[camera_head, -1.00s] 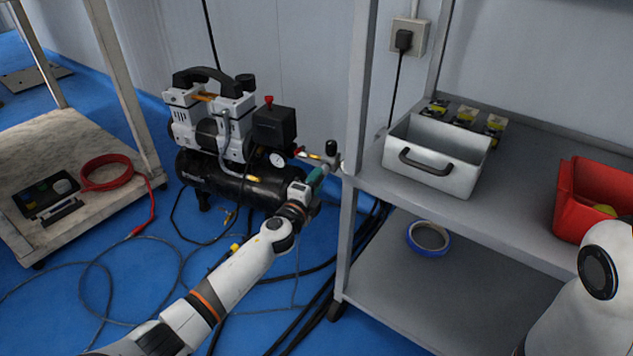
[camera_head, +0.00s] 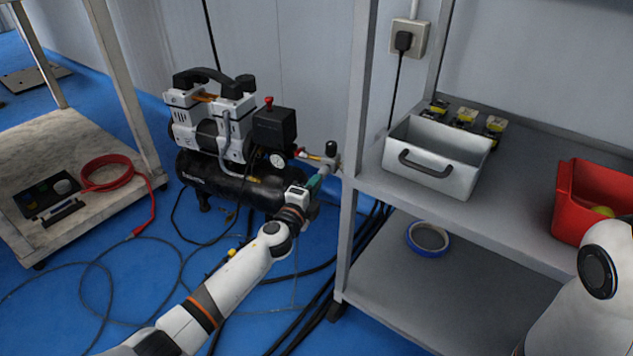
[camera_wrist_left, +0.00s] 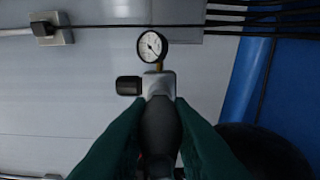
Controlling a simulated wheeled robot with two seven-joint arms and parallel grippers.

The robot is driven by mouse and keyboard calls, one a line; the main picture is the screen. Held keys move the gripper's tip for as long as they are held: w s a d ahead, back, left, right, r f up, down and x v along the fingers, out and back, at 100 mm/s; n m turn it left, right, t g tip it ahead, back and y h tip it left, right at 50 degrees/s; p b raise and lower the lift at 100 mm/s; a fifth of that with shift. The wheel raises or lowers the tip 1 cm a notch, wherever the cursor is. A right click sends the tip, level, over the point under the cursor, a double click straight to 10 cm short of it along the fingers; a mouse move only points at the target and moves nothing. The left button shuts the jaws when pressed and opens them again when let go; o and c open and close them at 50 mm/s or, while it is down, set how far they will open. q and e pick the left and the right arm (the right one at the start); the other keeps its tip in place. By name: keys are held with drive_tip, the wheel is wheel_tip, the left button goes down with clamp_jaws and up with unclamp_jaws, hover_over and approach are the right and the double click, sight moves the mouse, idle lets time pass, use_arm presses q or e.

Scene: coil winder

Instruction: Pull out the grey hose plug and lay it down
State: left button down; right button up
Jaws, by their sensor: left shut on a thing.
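My left gripper (camera_head: 314,183) is beside the shelf post, just below a metal fitting with a black knob (camera_head: 331,150). Its green fingers (camera_wrist_left: 162,115) are shut on the dark grey hose plug (camera_wrist_left: 160,130) in the left wrist view. The plug's far end meets the pale metal fitting (camera_wrist_left: 158,86), which carries a round gauge (camera_wrist_left: 153,46) and a black knob (camera_wrist_left: 128,86). I cannot tell how deep the plug sits in the fitting. In the head view the fingers and wrist hide the plug. My right gripper is out of view.
A black compressor (camera_head: 235,186) stands on the blue floor behind the gripper. A grey shelf unit (camera_head: 352,235) is to the right, with a metal box (camera_head: 437,162), a red bin (camera_head: 590,200) and blue tape (camera_head: 428,251). Cables cross the floor. A red hose (camera_head: 112,160) lies on the left trolley.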

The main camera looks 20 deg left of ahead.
use_arm(q)
drive_tip(key=shift+s+a+r+p, duration=0.1)
drive_tip(key=shift+s+p, duration=0.15)
drive_tip(key=shift+s, duration=0.55)
drive_tip(key=shift+s+a+f+p, duration=0.1)
drive_tip(key=shift+s+a+p, duration=0.1)
drive_tip(key=shift+s, duration=0.65)
drive_tip(key=shift+s+a+r+p, duration=0.1)
drive_tip(key=shift+s+p, duration=0.15)
drive_tip(key=shift+s, duration=0.55)
